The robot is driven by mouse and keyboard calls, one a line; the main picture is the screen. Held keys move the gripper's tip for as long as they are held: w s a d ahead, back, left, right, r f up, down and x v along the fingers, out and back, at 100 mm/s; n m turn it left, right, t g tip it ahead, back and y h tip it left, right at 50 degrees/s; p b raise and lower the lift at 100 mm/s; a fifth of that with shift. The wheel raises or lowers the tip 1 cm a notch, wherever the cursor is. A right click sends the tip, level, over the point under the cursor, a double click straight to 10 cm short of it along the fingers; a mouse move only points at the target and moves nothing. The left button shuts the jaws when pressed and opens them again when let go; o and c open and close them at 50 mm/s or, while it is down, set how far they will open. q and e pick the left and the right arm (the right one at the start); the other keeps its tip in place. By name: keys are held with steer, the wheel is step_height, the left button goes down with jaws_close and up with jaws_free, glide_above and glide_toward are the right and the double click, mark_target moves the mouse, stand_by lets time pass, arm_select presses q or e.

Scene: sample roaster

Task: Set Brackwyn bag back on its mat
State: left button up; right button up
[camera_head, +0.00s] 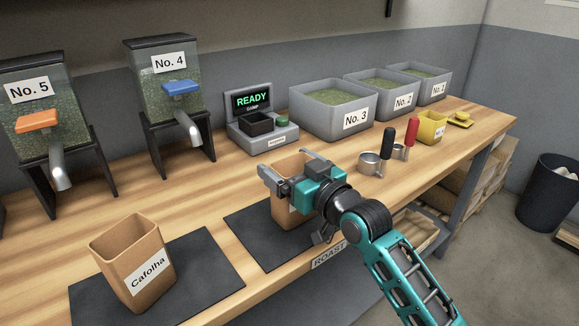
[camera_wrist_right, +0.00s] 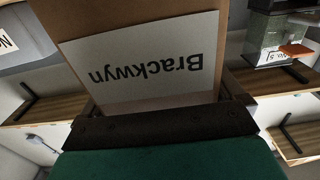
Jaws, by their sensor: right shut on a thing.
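The Brackwyn bag (camera_head: 287,208) is a tan, open-topped paper bag at the front middle of the bench in the head view. Its white label reading "Brackwyn" shows upside down in the right wrist view (camera_wrist_right: 145,65). My right gripper (camera_head: 285,180) is shut on the bag, its jaws across the upper part. The bag is upright over the right-hand dark mat (camera_head: 250,237); whether its base touches the mat is hidden by the gripper and arm. My left gripper is not in view.
The Cafolha bag (camera_head: 132,262) stands on the left dark mat (camera_head: 205,262). Dispensers No. 5 (camera_head: 40,110) and No. 4 (camera_head: 165,95), a scale (camera_head: 262,130) and bin No. 3 (camera_head: 330,112) line the back. Scoops (camera_head: 370,163) and a yellow container (camera_head: 431,127) are at right.

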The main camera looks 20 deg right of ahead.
steer(key=o, duration=0.8)
steer(key=shift+f, duration=0.1)
steer(key=v, duration=1.2)
